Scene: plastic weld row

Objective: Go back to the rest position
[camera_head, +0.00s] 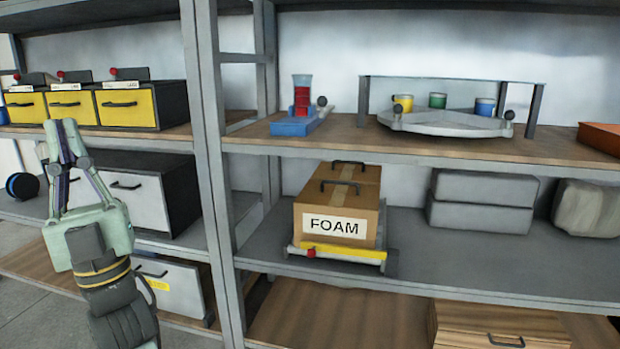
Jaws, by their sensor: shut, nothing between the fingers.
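My gripper (68,128) is at the left of the view, pointing up, with its fingertips together and nothing between them. It stands in front of the left shelf bay, its tips just below and in front of the yellow-fronted drawers (128,108). My wrist and forearm come up from the bottom left. I cannot tell how far the gripper is from the shelf. No marker of a rest position shows.
A grey shelf post (205,150) stands right of my arm. A FOAM box (335,224) sits on the middle shelf. Above it are a red-and-blue dispenser (302,105) and a grey turntable (445,125) with cups. White-fronted drawers (135,198) lie behind my gripper.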

